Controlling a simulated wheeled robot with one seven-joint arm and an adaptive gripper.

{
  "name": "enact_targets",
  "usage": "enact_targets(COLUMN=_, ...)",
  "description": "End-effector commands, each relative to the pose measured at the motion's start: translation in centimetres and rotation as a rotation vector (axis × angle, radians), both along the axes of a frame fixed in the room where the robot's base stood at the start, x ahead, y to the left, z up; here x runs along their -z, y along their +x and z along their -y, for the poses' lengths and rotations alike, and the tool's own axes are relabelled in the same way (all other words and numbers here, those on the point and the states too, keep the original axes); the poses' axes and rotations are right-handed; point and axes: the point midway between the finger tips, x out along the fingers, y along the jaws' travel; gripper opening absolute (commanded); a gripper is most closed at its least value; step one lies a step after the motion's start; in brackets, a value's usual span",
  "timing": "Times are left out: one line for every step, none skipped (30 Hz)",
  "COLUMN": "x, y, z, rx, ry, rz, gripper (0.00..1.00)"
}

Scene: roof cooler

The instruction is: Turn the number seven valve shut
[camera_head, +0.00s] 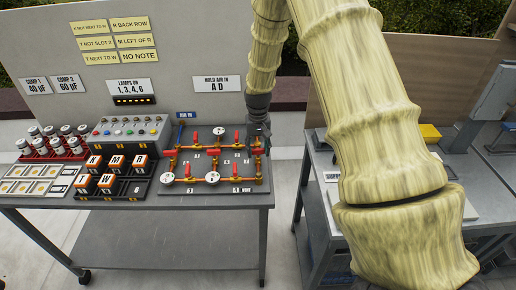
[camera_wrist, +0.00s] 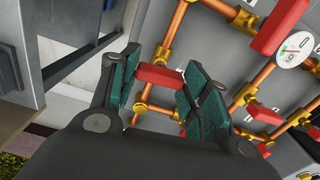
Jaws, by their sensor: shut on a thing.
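The pipe board (camera_head: 225,157) carries copper pipes, round white gauges and several red valve handles. My gripper (camera_head: 258,138) is at the board's right edge, reaching down from above. In the wrist view, its teal-padded fingers (camera_wrist: 163,82) are closed around a red valve handle (camera_wrist: 157,76), with one finger on each side. This handle sits on a copper pipe with brass fittings and lies crosswise between the fingers. Its number cannot be read, so I cannot tell from the label whether it is valve seven. In the head view the gripper mostly hides this handle.
Other red handles (camera_wrist: 266,112) and a gauge (camera_wrist: 294,49) are close to the right finger. Left of the board stand a lamp box (camera_head: 128,131), a rack of lettered blocks (camera_head: 115,189) and capacitors (camera_head: 66,132). A backboard (camera_head: 200,100) rises behind. Another bench (camera_head: 325,200) stands right.

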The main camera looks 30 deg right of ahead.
Motion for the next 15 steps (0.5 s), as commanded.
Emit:
enact_targets(x=-0.2, y=0.25, z=0.11, rx=0.0, ry=-0.003, rz=0.005, gripper=0.22)
enact_targets(x=-0.2, y=0.26, z=0.11, rx=0.0, ry=-0.003, rz=0.005, gripper=0.22)
enact_targets(x=-0.21, y=0.26, z=0.11, rx=-0.001, ry=-0.003, rz=0.005, gripper=0.22)
enact_targets(x=-0.21, y=0.25, z=0.12, rx=-0.001, ry=-0.003, rz=0.005, gripper=0.22)
enact_targets(x=-0.21, y=0.25, z=0.12, rx=-0.001, ry=-0.003, rz=0.005, gripper=0.48)
enact_targets(x=-0.2, y=0.25, z=0.11, rx=-0.001, ry=-0.003, rz=0.005, gripper=0.55)
enact_targets(x=-0.19, y=0.22, z=0.11, rx=-0.001, ry=-0.003, rz=0.005, gripper=0.61)
enact_targets(x=-0.17, y=0.21, z=0.1, rx=-0.001, ry=-0.002, rz=0.004, gripper=0.66)
enact_targets(x=-0.15, y=0.18, z=0.09, rx=-0.001, ry=-0.002, rz=0.004, gripper=0.68)
enact_targets(x=-0.14, y=0.16, z=0.08, rx=-0.001, ry=-0.002, rz=0.004, gripper=0.68)
enact_targets(x=-0.13, y=0.14, z=0.07, rx=-0.001, ry=-0.002, rz=0.004, gripper=0.68)
enact_targets(x=-0.11, y=0.13, z=0.07, rx=-0.001, ry=-0.001, rz=0.003, gripper=0.68)
enact_targets(x=-0.1, y=0.13, z=0.06, rx=-0.001, ry=-0.001, rz=0.003, gripper=0.68)
enact_targets(x=-0.09, y=0.11, z=0.05, rx=-0.001, ry=-0.001, rz=0.003, gripper=0.68)
enact_targets(x=-0.08, y=0.1, z=0.05, rx=-0.001, ry=-0.001, rz=0.003, gripper=0.68)
